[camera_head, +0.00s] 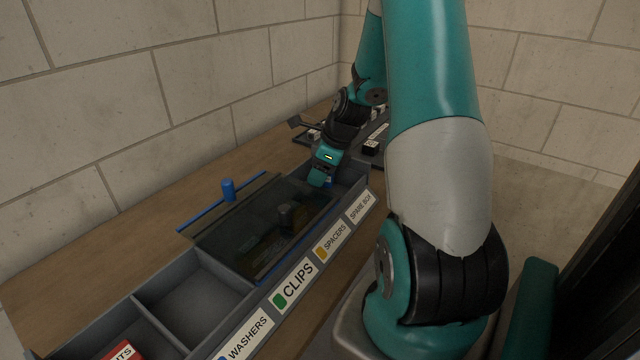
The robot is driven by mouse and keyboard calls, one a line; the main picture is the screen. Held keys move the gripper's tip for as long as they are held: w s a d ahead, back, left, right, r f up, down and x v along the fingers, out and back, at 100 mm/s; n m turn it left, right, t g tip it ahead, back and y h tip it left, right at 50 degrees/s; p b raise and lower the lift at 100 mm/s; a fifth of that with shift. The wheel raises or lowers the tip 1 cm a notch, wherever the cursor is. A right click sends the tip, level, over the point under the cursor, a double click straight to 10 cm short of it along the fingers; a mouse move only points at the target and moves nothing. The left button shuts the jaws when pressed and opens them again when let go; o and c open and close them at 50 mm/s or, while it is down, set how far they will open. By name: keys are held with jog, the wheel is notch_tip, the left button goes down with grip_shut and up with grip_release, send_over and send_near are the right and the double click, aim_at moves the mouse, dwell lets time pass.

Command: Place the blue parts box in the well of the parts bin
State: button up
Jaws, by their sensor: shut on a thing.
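The grey parts bin (172,279) runs along the bench, with front labels WASHERS, CLIPS, SPACERS and SPARE BOX. My gripper (321,180) is at the bin's far end, over the compartment behind the SPARE BOX label (360,205). It is shut on the blue parts box (330,183), of which only a small blue patch shows beside the fingers. The rest of the box is hidden by the gripper and bin wall. I cannot tell whether the box touches the well floor.
A dark see-through cover (245,232) with a blue rail and blue knob (228,189) lies over the middle compartments. A red box (121,352) sits in the near-left compartment. Small dark parts (371,147) stand behind the gripper. The WASHERS compartment looks empty. Block walls close the back.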

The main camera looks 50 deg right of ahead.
jog(key=shift+f, duration=1.85)
jog(key=shift+f, duration=0.1)
jog(key=o, duration=1)
jog(key=shift+c, duration=0.2)
